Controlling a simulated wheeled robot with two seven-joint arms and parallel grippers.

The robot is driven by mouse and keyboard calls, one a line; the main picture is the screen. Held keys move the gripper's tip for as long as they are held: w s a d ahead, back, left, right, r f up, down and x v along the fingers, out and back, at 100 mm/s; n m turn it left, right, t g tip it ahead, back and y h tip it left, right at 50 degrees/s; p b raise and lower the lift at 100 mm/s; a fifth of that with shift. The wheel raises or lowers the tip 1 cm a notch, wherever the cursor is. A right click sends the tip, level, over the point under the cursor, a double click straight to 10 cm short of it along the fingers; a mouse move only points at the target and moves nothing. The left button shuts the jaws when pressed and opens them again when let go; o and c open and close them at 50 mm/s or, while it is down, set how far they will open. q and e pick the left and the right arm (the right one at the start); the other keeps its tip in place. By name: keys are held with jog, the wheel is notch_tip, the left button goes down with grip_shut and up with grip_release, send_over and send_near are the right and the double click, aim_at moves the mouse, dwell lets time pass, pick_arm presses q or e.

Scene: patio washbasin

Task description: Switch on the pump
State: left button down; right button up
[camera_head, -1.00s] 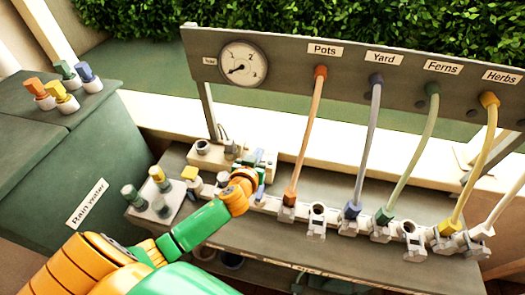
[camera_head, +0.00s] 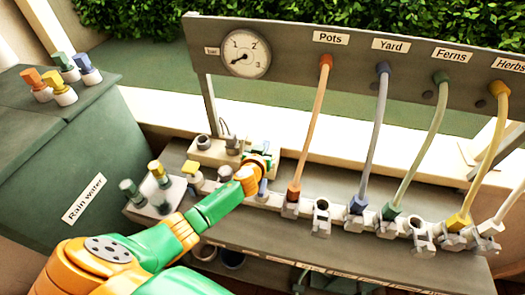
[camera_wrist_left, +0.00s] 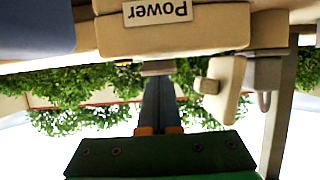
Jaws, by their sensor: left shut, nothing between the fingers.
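The pump's beige box (camera_head: 208,154) sits at the back of the bench, left of the hoses. In the left wrist view a beige box with an upside-down "Power" label (camera_wrist_left: 158,13) fills the top, with a small beige lever-like piece (camera_wrist_left: 222,88) to its right. My left gripper (camera_head: 264,152) is at the right end of the beige box in the head view, its tips partly hidden. In the wrist view its dark fingers (camera_wrist_left: 158,88) are together, pointing up toward the underside of the labelled box. I cannot tell whether they touch it. My right gripper is not in view.
The gauge (camera_head: 245,54) has its needle at the low end. Several coloured hoses, such as the orange one (camera_head: 310,128), run from the panel to valves on the bench. Capped fittings stand on a plate (camera_head: 150,208) at left, beside the green rain water tank (camera_head: 60,165).

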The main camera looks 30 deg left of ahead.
pick_arm(q)
jog(key=shift+s+p, duration=0.35)
jog(key=shift+p, duration=0.15)
jog(key=shift+s+r, duration=0.25)
jog(key=shift+r, duration=0.05)
jog(key=shift+w+a+f, duration=0.1)
jog(key=shift+w+a, duration=0.05)
jog(key=shift+w, duration=0.9)
jog(key=shift+s+r, duration=0.1)
jog(key=shift+r, duration=0.15)
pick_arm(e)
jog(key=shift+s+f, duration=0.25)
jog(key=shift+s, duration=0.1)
pick_arm(q)
jog(key=shift+r, duration=0.1)
